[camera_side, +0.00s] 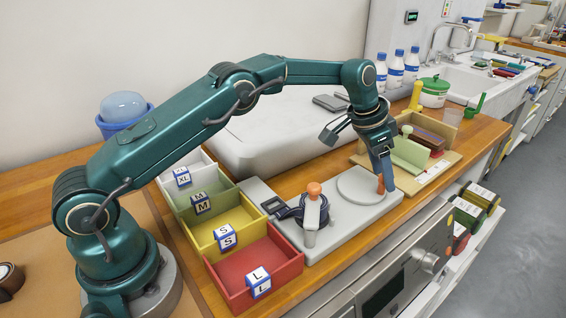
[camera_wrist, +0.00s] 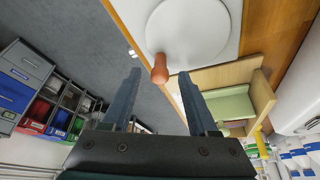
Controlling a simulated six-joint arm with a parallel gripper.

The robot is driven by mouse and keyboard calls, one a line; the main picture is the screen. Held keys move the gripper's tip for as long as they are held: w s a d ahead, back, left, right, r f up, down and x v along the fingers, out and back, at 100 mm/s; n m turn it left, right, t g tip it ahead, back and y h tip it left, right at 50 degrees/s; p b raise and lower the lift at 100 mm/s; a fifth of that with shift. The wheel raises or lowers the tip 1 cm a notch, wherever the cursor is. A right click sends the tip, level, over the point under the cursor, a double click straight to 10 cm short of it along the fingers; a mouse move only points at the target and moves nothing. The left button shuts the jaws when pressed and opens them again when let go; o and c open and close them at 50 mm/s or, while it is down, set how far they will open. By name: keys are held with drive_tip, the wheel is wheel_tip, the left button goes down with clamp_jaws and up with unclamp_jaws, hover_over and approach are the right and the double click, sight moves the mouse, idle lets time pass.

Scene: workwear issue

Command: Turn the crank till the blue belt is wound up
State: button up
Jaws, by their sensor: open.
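An upright orange crank handle (camera_side: 381,186) stands at the edge of a pale round disc (camera_side: 356,184) on a light grey base plate (camera_side: 340,226). My gripper (camera_side: 385,178) is open and points down at the handle. In the wrist view the orange handle (camera_wrist: 159,70) shows between the fingertips (camera_wrist: 160,76), with a gap on each side; how far down the fingers reach is hard to tell. A dark blue belt (camera_side: 289,212) lies coiled at the plate's left part, beside a grey post with an orange knob (camera_side: 314,190). How much belt is wound is unclear.
Open bins stand left of the plate: red L (camera_side: 290,258), yellow S (camera_side: 207,236), green M and white XL. A wooden tray (camera_side: 440,178) with green and brown items is close right of my gripper. The counter's front edge runs close by the plate.

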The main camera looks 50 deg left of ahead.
clamp_jaws()
drive_tip(key=n, duration=0.2)
drive_tip(key=w+n+y, duration=0.1)
drive_tip(key=n, duration=0.1)
drive_tip(key=shift+w+a+t+y, duration=0.2)
drive_tip(key=shift+t+y, duration=0.1)
drive_tip(key=shift+n, duration=0.3)
unclamp_jaws()
drive_tip(key=shift+r, duration=0.15)
